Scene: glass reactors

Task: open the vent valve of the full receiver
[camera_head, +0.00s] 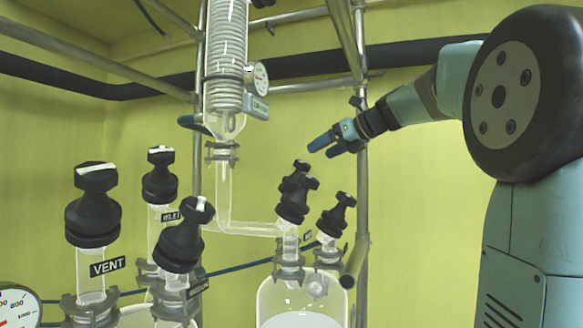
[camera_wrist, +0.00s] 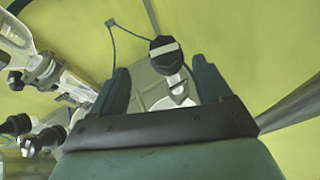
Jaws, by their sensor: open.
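My gripper (camera_head: 326,143) is open and empty in the head view, above and to the right of the valves on the right-hand glass vessel (camera_head: 275,300). That vessel holds pale liquid and carries two black valve knobs, one left (camera_head: 295,195) and one right (camera_head: 337,215). In the wrist view, a black knob with a white bar (camera_wrist: 166,54) shows between the open fingers of my gripper (camera_wrist: 160,68), apart from them. I cannot tell which valve it is. A large black valve (camera_head: 93,210) with a VENT label (camera_head: 108,266) stands at the left front; its vessel is mostly cut off.
A coiled glass condenser (camera_head: 227,55) hangs at top centre, with a round gauge (camera_head: 261,77) beside it. A steel frame post (camera_head: 361,190) stands close by my gripper. More black valves (camera_head: 160,178) stand at the left. Another gauge (camera_head: 15,305) sits at lower left.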

